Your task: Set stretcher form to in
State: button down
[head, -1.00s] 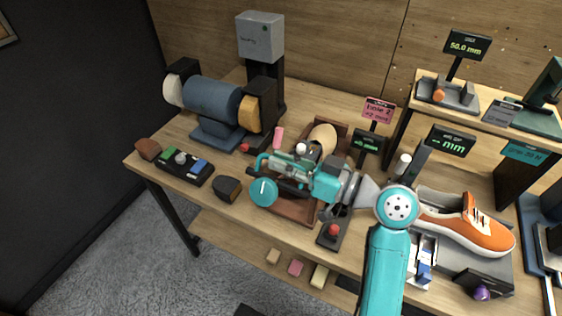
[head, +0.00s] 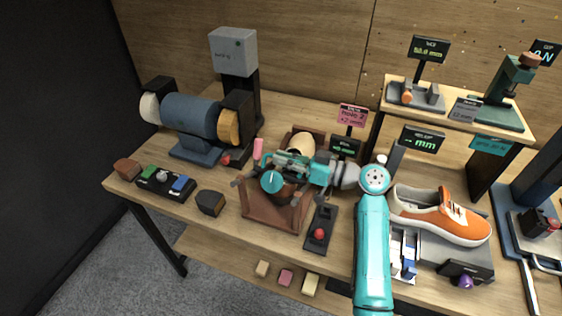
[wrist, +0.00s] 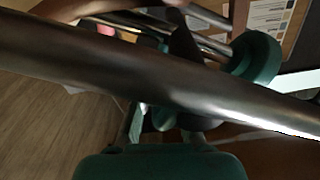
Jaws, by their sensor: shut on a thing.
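The stretcher form, a tan rounded wooden piece (head: 302,145), shows at the back of the brown wooden tray (head: 262,215) in the middle of the bench. My teal arm reaches left across the bench to it. My gripper (head: 276,166) is over the tray, at the near side of the form, and is shut on it. The orange sneaker (head: 443,215) sits on a grey stand to the right.
A blue grinder (head: 190,120) and a grey column unit stand at the back left. A black pad with a red button (head: 319,234) lies right of the tray. A dark block (head: 210,203) and a colour-buttoned box (head: 165,182) lie left. A raised shelf stands back right.

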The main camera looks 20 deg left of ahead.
jog(key=shift+w+d, duration=0.1)
jog(key=shift+w, duration=0.1)
jog(key=c, duration=1.2)
grip_release()
jog(key=shift+f, duration=0.1)
jog(key=d, duration=1.2)
jog(key=shift+s, duration=0.25)
